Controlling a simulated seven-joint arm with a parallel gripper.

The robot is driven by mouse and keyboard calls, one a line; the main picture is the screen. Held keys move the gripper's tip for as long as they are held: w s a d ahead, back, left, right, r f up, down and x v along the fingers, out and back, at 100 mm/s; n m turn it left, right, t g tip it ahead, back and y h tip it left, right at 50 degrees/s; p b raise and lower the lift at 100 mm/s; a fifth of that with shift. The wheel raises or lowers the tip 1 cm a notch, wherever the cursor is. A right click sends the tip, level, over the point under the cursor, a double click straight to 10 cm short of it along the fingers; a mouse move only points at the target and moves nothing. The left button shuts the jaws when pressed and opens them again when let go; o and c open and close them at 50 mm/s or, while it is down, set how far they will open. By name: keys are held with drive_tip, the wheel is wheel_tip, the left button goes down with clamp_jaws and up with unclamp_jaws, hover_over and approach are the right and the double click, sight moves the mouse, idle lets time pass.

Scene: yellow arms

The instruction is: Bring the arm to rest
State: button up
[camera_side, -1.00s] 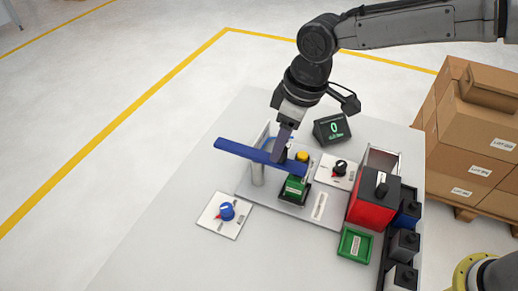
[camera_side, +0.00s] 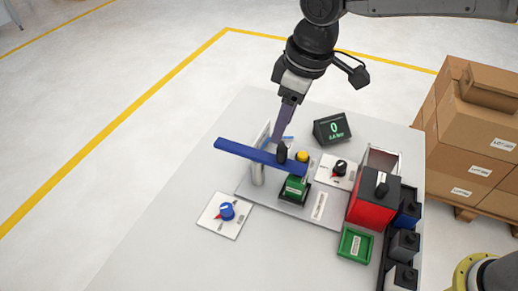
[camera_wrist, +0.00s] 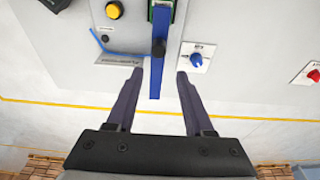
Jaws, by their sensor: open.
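My gripper (camera_side: 280,136) is above the table, near the blue bar (camera_side: 240,150) with its black knob (camera_side: 282,152). In the wrist view my gripper (camera_wrist: 159,72) has its two fingers wide apart, with nothing held between them. The blue bar (camera_wrist: 156,82) and its black knob (camera_wrist: 158,47) show in the gap between the fingers, with the bar apart from both. In the side view the fingers overlap each other, and the distance from their tips to the knob is hard to judge.
On the table (camera_side: 160,240) stand a blue dial (camera_side: 227,211), a yellow button (camera_side: 302,156), a black dial (camera_side: 341,166), a display reading 0 (camera_side: 332,128), a red box (camera_side: 371,207) and a green tray (camera_side: 356,244). Cardboard boxes (camera_side: 478,130) stand at right.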

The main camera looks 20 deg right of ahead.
drive_tip(key=d+r+m+t, duration=0.2)
drive_tip(key=d+r, duration=0.7)
drive_tip(key=d, duration=0.2)
drive_tip(key=s+d+r+m+t, duration=0.2)
drive_tip(key=s+d+r+m, duration=0.1)
drive_tip(key=s+d, duration=0.6)
drive_tip(key=s+d+f+m, duration=0.2)
drive_tip(key=s+d+f, duration=0.2)
drive_tip(key=s, duration=0.3)
drive_tip(key=s+d+f+m+h, duration=0.1)
drive_tip(key=s+d+f+m, duration=0.1)
drive_tip(key=s+d+f, duration=0.3)
wheel_tip(320, 180, down, 2)
drive_tip(key=s, duration=0.2)
drive_tip(key=shift+s+h, duration=0.3)
drive_tip(key=shift+s, duration=0.05)
drive_tip(key=shift+o, duration=0.3)
drive_tip(key=shift+d, duration=0.1)
